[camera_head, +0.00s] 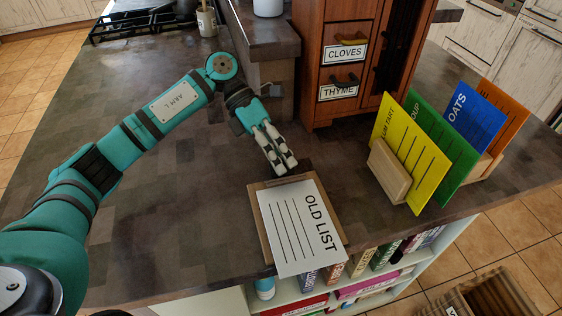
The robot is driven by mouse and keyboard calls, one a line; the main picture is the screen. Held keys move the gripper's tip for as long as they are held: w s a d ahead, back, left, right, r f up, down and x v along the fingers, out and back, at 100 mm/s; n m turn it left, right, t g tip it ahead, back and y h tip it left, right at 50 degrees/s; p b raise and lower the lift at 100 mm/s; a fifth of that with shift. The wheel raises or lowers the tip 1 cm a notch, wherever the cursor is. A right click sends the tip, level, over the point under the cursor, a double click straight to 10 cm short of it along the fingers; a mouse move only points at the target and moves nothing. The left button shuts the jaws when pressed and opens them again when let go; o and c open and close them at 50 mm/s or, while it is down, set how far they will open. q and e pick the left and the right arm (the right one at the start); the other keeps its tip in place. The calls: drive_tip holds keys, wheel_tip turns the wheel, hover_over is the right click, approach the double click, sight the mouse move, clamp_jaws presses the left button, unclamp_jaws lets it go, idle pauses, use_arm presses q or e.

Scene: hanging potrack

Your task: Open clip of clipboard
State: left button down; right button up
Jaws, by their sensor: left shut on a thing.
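The clipboard (258,208) lies on the dark counter near its front edge. A white sheet marked "OLD LIST" (299,228) lies on it and hides most of its board. My left gripper (284,168) reaches in from the left and points down at the clipboard's far edge. Its fingers are close together at the clip's place. The clip itself is hidden behind the fingers, and I cannot see its exact position. My right gripper is not in view.
A wooden holder (389,172) with yellow, green, blue and orange cards stands to the right. A wooden spice cabinet (345,60) stands behind the gripper. Shelves with books (361,266) are below the counter edge. The counter left of the clipboard is clear.

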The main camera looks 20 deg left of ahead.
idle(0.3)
use_arm(q)
drive_tip(key=c, duration=1.3)
unclamp_jaws()
drive_tip(key=shift+c, duration=0.2)
drive_tip(key=shift+w+a, duration=0.15)
drive_tip(key=w+a, duration=0.2)
drive_tip(key=a, duration=0.1)
drive_tip(key=w+a, duration=0.2)
drive_tip(key=a, duration=0.2)
drive_tip(key=w+a, duration=0.2)
drive_tip(key=a, duration=0.2)
drive_tip(key=shift+a+r, duration=0.1)
drive_tip(key=shift+r, duration=0.25)
